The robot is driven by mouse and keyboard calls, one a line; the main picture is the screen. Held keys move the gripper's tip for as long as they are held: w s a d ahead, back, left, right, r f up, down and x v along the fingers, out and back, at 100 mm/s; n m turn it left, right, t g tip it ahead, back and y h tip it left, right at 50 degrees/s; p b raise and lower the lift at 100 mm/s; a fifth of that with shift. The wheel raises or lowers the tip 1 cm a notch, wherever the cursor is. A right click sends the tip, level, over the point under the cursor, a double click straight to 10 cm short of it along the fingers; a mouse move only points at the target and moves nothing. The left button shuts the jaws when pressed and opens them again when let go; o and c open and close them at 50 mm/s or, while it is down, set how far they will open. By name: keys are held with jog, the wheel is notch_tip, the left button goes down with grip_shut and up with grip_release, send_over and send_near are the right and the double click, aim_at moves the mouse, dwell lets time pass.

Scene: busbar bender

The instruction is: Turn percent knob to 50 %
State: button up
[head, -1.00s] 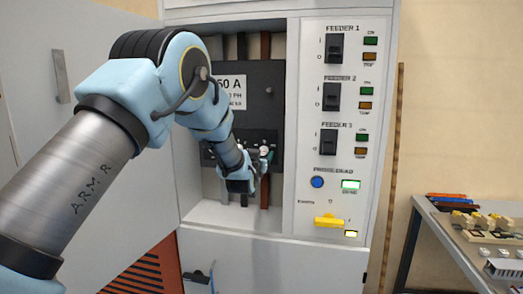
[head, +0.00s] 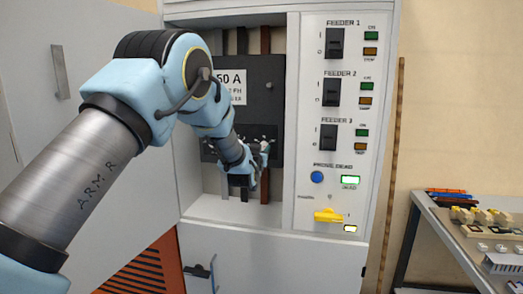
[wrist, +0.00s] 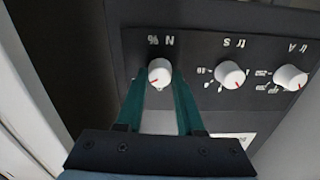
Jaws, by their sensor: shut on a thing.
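The percent knob (wrist: 160,72) is a white dial with a red pointer line, at the left of a row of knobs in the wrist view, where the picture is upside down. A label reading "N %" stands beside it. My gripper (wrist: 161,80) has its two green fingers on either side of this knob and is shut on it. The red line lies toward the lower left of the knob in the wrist view. The scale marks around it are hidden by the fingers or too small to read. In the head view my gripper (head: 250,175) is inside the open cabinet, and the knob is hard to make out.
Two more white knobs, "Ir S" (wrist: 230,74) and "Ir A" (wrist: 290,77), sit to the right in the wrist view. The cabinet's right panel (head: 300,150) carries feeder switches, lamps and a yellow handle (head: 328,216). A bench (head: 450,235) with parts stands at right.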

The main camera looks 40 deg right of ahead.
jog(key=shift+f+b, duration=0.1)
jog(key=shift+b, duration=0.5)
grip_shut()
jog(key=shift+n+b, duration=11.9)
jog(key=shift+b, duration=1.95)
jog(key=o, duration=1)
grip_release()
jog(key=shift+o, duration=0.2)
